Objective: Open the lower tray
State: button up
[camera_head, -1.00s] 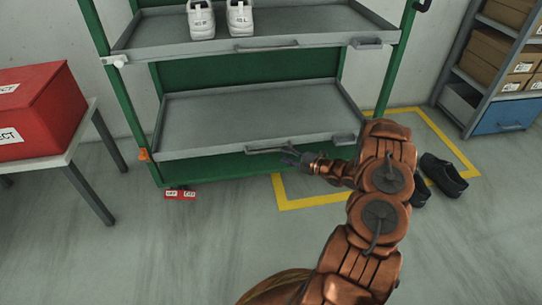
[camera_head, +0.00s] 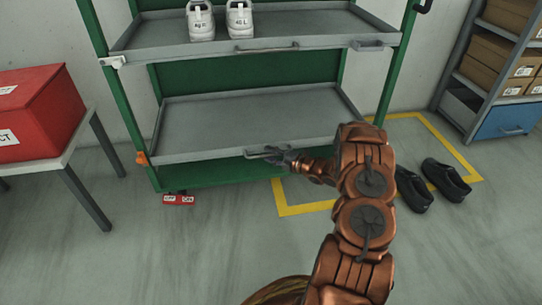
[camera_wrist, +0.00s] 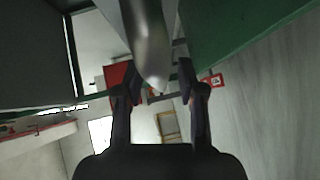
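The lower tray (camera_head: 235,118) is a grey, empty shelf tray in the green rack, below the upper tray. Its bar handle (camera_head: 262,153) is on the front edge, right of the middle. My gripper (camera_head: 280,158) is at the right part of this handle. In the wrist view the grey handle bar (camera_wrist: 148,45) runs between the two fingers of my gripper (camera_wrist: 158,75). The fingers stand apart, with a gap beside the bar on the right. An orange latch (camera_head: 142,158) is at the tray's left front corner.
The upper tray (camera_head: 160,43) holds white shoes (camera_head: 240,20). A red box (camera_head: 40,110) stands on a table at left. Black shoes (camera_head: 445,180) lie on the floor at right, near a shelf with boxes (camera_head: 500,60).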

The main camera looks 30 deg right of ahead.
jog(key=shift+c, duration=0.3)
grip_shut()
dwell(0.3)
